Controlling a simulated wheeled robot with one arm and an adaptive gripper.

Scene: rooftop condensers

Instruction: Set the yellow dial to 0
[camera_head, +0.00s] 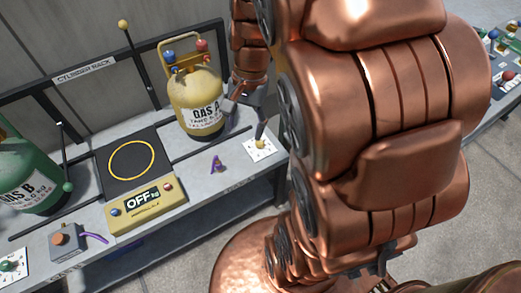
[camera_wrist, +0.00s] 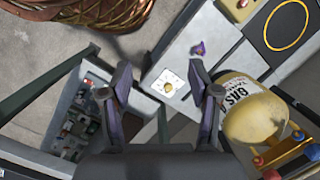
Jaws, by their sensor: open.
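The yellow dial (camera_head: 260,144) sits on a white marked plate at the right end of the grey bench. In the wrist view the dial (camera_wrist: 168,88) lies between my two fingers, seen from above. The marks on its plate (camera_wrist: 174,78) are too small to read, so I cannot tell its setting. My gripper (camera_wrist: 160,70) is open and empty, with a finger on each side of the dial in the picture. In the head view my gripper (camera_head: 246,119) is by the dial, partly hidden by my arm; I cannot tell whether it touches.
A yellow GAS A cylinder (camera_head: 198,105) stands close to my gripper. A small purple object (camera_head: 217,165) lies left of the dial. A yellow scale display (camera_head: 146,202) reads OFF. The green GAS B cylinder (camera_head: 27,170) and a green dial (camera_head: 10,266) are farther left.

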